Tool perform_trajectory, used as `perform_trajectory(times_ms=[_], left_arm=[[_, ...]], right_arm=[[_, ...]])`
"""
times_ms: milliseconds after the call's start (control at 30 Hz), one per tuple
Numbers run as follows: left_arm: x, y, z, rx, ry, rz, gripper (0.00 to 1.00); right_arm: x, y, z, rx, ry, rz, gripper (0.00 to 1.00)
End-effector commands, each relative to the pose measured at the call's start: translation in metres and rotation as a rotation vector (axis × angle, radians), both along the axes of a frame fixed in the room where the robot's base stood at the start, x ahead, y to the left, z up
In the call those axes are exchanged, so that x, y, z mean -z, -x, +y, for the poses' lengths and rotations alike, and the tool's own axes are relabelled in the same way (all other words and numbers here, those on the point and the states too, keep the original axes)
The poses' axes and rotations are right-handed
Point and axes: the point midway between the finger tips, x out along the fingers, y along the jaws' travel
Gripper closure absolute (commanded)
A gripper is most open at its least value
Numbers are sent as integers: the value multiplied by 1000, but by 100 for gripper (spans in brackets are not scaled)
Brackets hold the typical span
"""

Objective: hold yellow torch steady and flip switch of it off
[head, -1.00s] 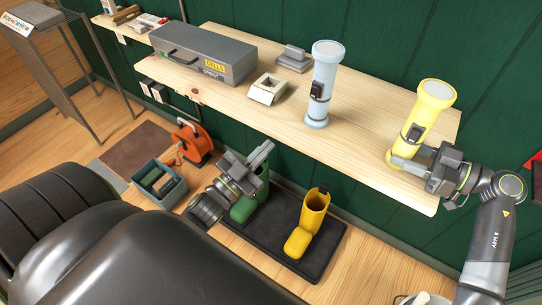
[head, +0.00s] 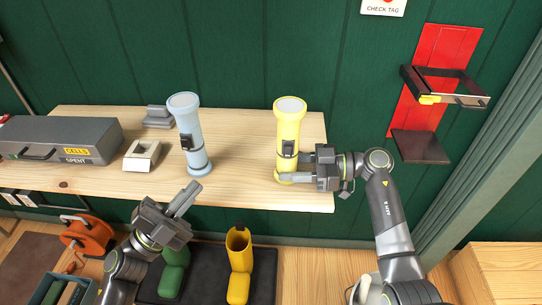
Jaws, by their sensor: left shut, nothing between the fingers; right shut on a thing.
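The yellow torch (head: 289,125) stands upright on the wooden shelf (head: 90,177) near its right end, lens up. Its dark switch (head: 289,148) is on the side facing me; its exact position is too small to tell. My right gripper (head: 290,178) comes from the right and is shut on the lower part of the yellow torch. My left gripper (head: 188,192) is shut and empty, in front of the shelf's edge, below the light blue torch (head: 186,120) and to the left of the yellow one.
A grey case (head: 55,140) and a small white box (head: 142,155) stand left on the shelf. Yellow (head: 239,270) and green boots are on a dark mat below. A red panel with a bracket (head: 445,85) is on the wall at right. Shelf between the torches is clear.

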Motion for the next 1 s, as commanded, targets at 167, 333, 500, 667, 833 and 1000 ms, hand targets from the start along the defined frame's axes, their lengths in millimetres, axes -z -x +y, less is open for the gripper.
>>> perform_trajectory(times_ms=[167, 333, 500, 667, 833, 1000], left_arm=[[-41, 6, -41, 240, -269, -143, 100], [-51, 5, -59, 360, -499, -160, 100], [-54, 0, -63, 396, -632, -133, 100], [-54, -3, -66, 402, -669, -119, 100], [-54, -5, -79, 402, -666, -119, 100], [-54, -10, -98, 401, -663, -121, 100]], right_arm=[[-1, 0, 0, 0, -2, -2, 71], [-1, 0, 0, 0, -2, -2, 71], [-1, 0, 0, 0, -2, -2, 71], [-1, 0, 0, 0, -2, -2, 71], [-1, 0, 0, 0, -2, -2, 71], [-1, 0, 0, 0, -2, -2, 71]])
